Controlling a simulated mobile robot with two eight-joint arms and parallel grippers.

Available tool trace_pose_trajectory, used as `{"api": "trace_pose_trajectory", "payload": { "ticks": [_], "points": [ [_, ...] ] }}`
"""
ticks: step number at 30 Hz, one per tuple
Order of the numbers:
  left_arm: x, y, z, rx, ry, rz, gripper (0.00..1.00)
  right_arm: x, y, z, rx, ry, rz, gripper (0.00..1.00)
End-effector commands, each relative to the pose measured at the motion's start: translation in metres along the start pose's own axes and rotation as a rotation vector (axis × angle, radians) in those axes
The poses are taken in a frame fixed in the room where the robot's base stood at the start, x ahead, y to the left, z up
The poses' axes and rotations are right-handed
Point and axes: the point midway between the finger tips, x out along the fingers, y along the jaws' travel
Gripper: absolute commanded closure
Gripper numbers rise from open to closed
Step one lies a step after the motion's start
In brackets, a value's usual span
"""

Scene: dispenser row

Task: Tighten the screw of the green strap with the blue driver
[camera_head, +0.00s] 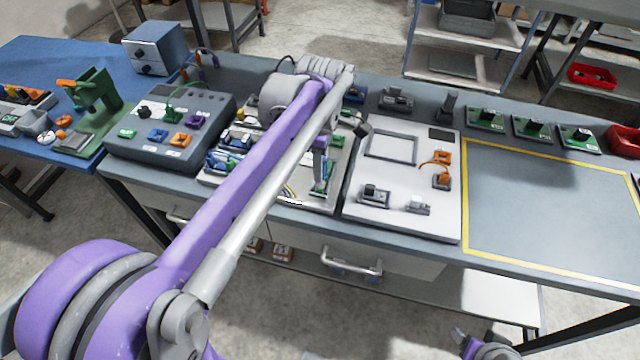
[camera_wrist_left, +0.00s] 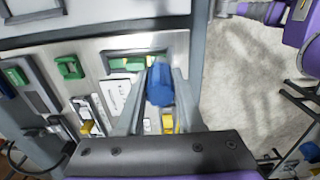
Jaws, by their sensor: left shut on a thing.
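My left arm reaches across the head view to the light panel in the middle of the bench. My left gripper (camera_head: 320,168) (camera_wrist_left: 157,82) points down over it. In the left wrist view the gripper is shut on the blue driver (camera_wrist_left: 160,86), whose blue handle shows between the fingers. A green bar (camera_wrist_left: 128,64), which looks like the green strap, lies in a recess of the panel beside the driver's far end. The screw and the driver's tip are hidden. Part of my right arm's end (camera_head: 485,347) shows at the bottom edge; its jaws are unclear.
A grey box with coloured buttons (camera_head: 170,128) stands left of the panel. A white board (camera_head: 400,222) with small fixtures lies to its right, then a yellow-framed area (camera_head: 550,205) that is clear. Another green block (camera_wrist_left: 70,67) sits on the panel. A drawer handle (camera_head: 350,264) sticks out in front.

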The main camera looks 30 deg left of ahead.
Motion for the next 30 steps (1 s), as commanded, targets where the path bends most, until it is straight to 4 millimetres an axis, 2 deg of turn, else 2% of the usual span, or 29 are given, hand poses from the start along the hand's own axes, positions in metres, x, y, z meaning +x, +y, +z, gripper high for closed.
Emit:
{"api": "trace_pose_trajectory", "payload": {
  "ticks": [6,14,22,30],
  "points": [
    [-0.001,0.0,0.0,0.297,0.0,0.0,1.0,-0.005,0.0,-0.004,0.0,0.003,0.0,0.31],
    [-0.001,-0.001,0.0,0.468,0.0,0.0,1.0,-0.007,0.0,-0.006,0.0,0.005,0.0,0.31],
    [0.0,-0.001,-0.001,0.866,0.0,0.0,1.0,-0.012,0.0,-0.011,0.0,0.008,0.0,0.31],
    [0.0,-0.001,-0.001,1.043,0.0,0.0,1.0,-0.013,0.0,-0.012,0.0,0.009,0.0,0.31]
  ]
}}
